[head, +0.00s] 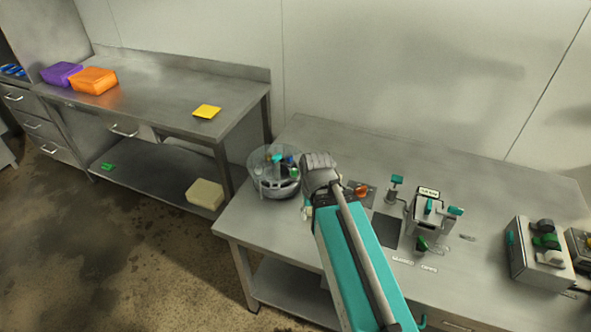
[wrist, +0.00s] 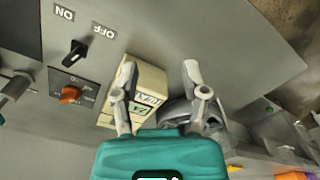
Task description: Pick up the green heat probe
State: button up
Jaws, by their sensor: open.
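I cannot tell for sure which green item is the green heat probe. In the head view, a clear round container (head: 262,186) on the right-hand table holds several small items, a green one (head: 283,161) among them. A small green item (head: 107,166) lies on the lower shelf of the left table. My gripper (head: 307,208) is beside the container, partly hidden by my arm. In the wrist view, my gripper (wrist: 158,78) is open, its two fingers apart with nothing held between them. A cream labelled box (wrist: 148,85) shows behind the left finger.
A panel with a black switch (wrist: 76,52) and an orange knob (wrist: 71,95) is at left in the wrist view. In the head view, devices with green handles (head: 432,212) stand right of my arm. Orange (head: 94,80) and purple (head: 61,73) blocks sit on the left table.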

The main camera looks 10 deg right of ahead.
jog(key=shift+o, duration=1)
notch_tip(320, 180, up, 9)
jog(key=m+p, duration=0.9)
jog(key=m, duration=1.6)
send_over(294, 170)
jog(key=shift+f+b, duration=0.25)
jog(key=shift+b, duration=0.05)
notch_tip(294, 170, down, 8)
jog(key=b, duration=0.8)
jog(key=shift+f, duration=0.15)
